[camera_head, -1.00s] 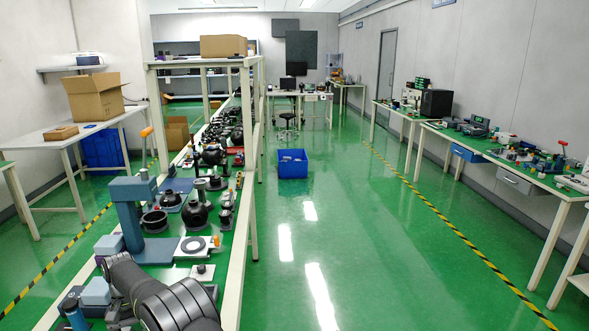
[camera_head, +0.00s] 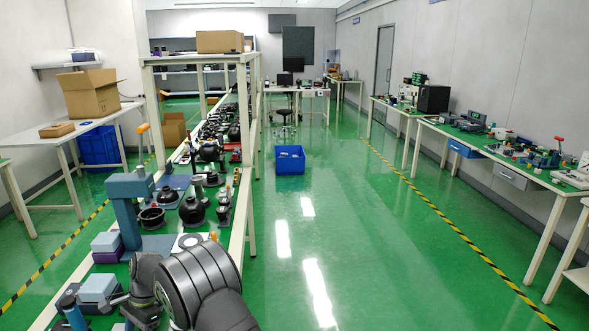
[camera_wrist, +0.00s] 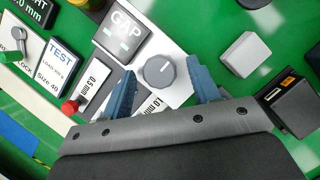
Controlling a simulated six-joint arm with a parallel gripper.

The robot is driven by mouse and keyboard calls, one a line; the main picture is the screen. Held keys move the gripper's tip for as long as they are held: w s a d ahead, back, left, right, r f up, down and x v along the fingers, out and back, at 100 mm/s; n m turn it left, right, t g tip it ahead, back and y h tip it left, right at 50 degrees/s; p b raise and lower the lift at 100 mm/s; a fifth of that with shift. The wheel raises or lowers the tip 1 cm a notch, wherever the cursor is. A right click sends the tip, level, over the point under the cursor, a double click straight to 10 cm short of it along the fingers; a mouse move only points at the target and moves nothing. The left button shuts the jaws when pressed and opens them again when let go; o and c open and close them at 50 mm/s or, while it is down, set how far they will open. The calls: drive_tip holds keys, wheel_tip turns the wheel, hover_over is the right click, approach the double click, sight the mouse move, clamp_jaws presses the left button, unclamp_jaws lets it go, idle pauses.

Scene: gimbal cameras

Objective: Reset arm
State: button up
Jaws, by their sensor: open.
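In the head view my dark arm is at the bottom left over the long bench (camera_head: 238,232), and the gripper itself is not clearly seen there.
In the wrist view a red button (camera_wrist: 70,107), a TEST label, a white block (camera_wrist: 245,54) and a dark box (camera_wrist: 292,106) lie around the gripper. A blue-grey press (camera_head: 127,205) stands on the bench near my arm. Green floor to the right is clear, with a blue bin (camera_head: 290,160).

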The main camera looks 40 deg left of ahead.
drive_tip(key=m+y, duration=0.1)
drive_tip(key=m, duration=0.2)
drive_tip(key=shift+d+m, duration=0.15)
drive_tip(key=shift+m, duration=0.25)
drive_tip(key=shift+w+d+r+y, duration=0.15)
drive_tip(key=shift+w+r, duration=0.15)
drive_tip(key=shift+r, duration=0.35)
drive_tip(key=shift+w+a+r+y, duration=0.15)
drive_tip(key=shift+w+r, duration=0.1)
drive_tip(key=shift+r, duration=0.4)
drive_tip(key=shift+d, duration=0.1)
drive_tip(key=shift+x, duration=1.05)
drive_tip(key=shift+s+f, duration=0.15)
drive_tip(key=shift+f, duration=0.25)
drive_tip(key=n, duration=0.1)
drive_tip(key=n+h, duration=0.1)
drive_tip(key=n, duration=0.1)
drive_tip(key=n+h, duration=0.1)
drive_tip(key=n, duration=0.1)
drive_tip(key=shift+a, duration=0.25)
drive_tip(key=n+h, duration=0.1)
drive_tip(key=n, duration=0.2)
drive_tip(key=n+t+h, duration=0.1)
drive_tip(key=n, duration=0.2)
drive_tip(key=shift+s+a, duration=0.1)
drive_tip(key=shift+a, duration=0.05)
